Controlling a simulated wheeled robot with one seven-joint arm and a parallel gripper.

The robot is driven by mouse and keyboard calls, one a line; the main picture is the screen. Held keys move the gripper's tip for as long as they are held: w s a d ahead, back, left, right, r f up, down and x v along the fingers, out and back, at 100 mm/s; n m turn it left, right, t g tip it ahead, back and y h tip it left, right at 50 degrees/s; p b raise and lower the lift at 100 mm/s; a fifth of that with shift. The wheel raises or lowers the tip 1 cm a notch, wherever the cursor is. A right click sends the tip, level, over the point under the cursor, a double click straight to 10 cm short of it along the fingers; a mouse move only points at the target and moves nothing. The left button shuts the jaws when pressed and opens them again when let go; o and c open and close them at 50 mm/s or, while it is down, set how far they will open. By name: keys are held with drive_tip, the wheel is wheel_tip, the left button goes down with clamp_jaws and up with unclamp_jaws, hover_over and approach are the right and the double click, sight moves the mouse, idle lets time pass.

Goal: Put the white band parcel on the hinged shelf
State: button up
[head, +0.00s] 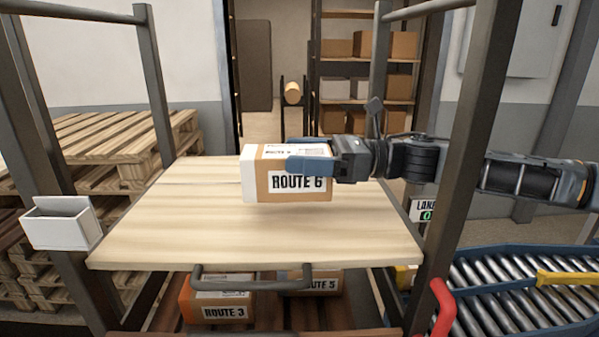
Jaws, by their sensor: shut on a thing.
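The white band parcel (249,174) is a brown cardboard box with a white left end and a "ROUTE 6" label on its front. My gripper (309,154) reaches in from the right and is shut on the parcel, with blue fingers at its front and back faces. The hinged shelf (165,228) is a flat pale wooden board with a dark handle at its front edge. The parcel is over the middle of the shelf, with a faint shadow under it. I cannot tell whether its underside touches the board. Nothing else lies on the shelf.
Dark posts (472,150) frame the shelf. Below are boxes marked ROUTE 3 (217,303) and ROUTE 5 (311,284). A white bin (60,224) hangs at left, near wooden pallets (100,135). A roller conveyor (500,290) and red handle (442,308) are at lower right.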

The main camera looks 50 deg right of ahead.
sight(301, 178)
drive_tip(key=shift+w+a+f, duration=0.15)
drive_tip(key=shift+f+p, duration=0.45)
drive_tip(key=shift+f, duration=1.55)
drive_tip(key=o, duration=1.2)
drive_tip(key=shift+f, duration=0.15)
